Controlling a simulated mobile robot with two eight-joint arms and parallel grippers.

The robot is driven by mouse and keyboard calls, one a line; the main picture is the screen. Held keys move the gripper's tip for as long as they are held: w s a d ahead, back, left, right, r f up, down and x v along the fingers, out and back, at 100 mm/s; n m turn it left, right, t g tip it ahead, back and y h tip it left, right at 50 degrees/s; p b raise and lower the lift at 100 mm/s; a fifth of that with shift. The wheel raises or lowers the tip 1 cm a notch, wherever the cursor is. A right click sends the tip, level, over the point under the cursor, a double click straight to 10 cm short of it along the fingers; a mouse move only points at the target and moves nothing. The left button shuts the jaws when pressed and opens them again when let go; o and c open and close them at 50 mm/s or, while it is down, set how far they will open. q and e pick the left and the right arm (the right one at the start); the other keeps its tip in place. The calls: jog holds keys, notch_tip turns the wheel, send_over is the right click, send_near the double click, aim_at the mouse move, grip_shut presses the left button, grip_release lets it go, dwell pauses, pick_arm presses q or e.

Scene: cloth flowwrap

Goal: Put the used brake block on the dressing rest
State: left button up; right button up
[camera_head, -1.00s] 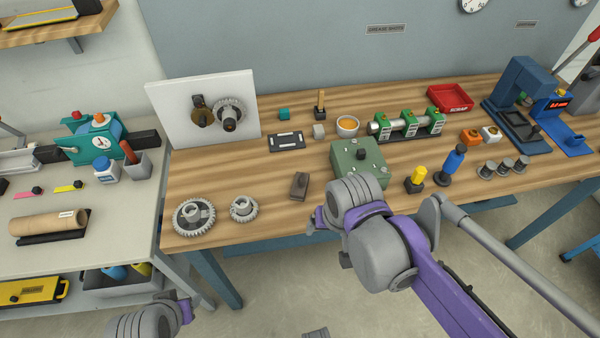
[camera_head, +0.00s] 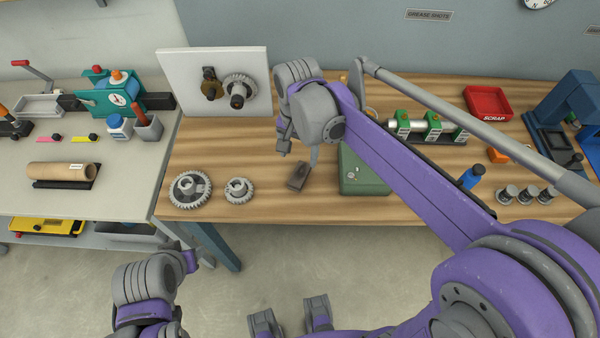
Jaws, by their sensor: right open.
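A small dark brown block (camera_head: 298,177), which looks like the used brake block, lies on the wooden bench near its front edge, right of two gears. My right gripper (camera_head: 299,154) is open, its fingers pointing down just behind and above the block; I cannot tell whether they touch it. I cannot identify the dressing rest with certainty; my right arm hides part of the bench's back middle. My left gripper (camera_head: 188,262) is low at the lower left, in front of the benches, and its jaws do not show clearly.
A large gear (camera_head: 190,188) and a smaller gear (camera_head: 239,190) lie left of the block. A green box (camera_head: 362,178) stands close on its right, partly under my arm. A white board (camera_head: 213,82) stands behind. A red scrap tray (camera_head: 488,103) is at the back right.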

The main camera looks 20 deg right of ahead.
aim_at(300, 174)
jog(key=f, duration=0.7)
jog(key=shift+s+d+f, duration=0.1)
jog(key=shift+s+f, duration=0.15)
jog(key=shift+f, duration=0.15)
grip_shut()
